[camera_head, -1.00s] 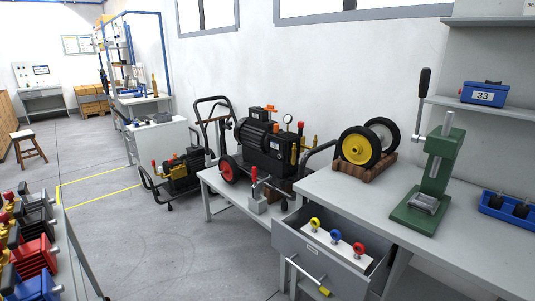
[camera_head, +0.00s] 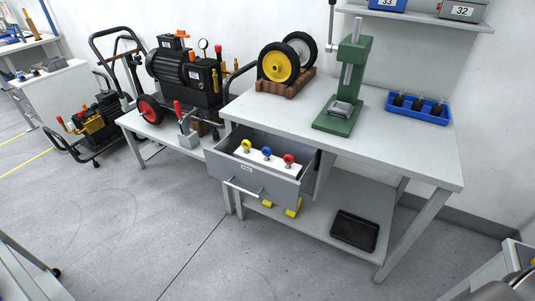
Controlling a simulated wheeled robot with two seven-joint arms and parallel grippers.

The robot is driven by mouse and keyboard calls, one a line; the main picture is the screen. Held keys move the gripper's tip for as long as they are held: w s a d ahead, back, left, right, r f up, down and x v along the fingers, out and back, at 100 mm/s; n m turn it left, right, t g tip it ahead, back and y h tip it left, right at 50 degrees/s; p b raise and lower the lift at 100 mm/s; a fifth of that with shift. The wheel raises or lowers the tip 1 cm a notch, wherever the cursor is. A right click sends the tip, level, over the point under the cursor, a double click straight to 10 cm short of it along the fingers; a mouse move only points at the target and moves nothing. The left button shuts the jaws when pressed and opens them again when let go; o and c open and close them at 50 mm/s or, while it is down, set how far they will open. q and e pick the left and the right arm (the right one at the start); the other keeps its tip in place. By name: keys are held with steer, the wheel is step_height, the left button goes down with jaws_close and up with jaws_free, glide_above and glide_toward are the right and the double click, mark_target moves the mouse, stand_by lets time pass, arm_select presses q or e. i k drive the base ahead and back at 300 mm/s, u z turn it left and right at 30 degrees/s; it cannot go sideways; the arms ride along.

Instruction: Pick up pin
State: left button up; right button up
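Three pins with coloured ring heads stand in a row on a white strip in the open drawer: a yellow pin (camera_head: 246,145), a blue pin (camera_head: 267,153) and a red pin (camera_head: 289,160). The grey drawer (camera_head: 250,184) is pulled out from under the left part of the workbench, with a bar handle on its front. The task does not say which pin is meant. Neither of my grippers can be made out in the view.
The grey workbench (camera_head: 415,153) carries a green press (camera_head: 345,95), two wheels (camera_head: 279,63) on a wooden stand and a blue tray (camera_head: 417,108). A black tray (camera_head: 354,231) lies on its lower shelf, near yellow items (camera_head: 294,206).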

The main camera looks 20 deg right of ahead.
mark_target(266, 158)
steer(key=z, duration=1.65)
steer(key=i, duration=0.55)
steer(key=u, duration=2.55)
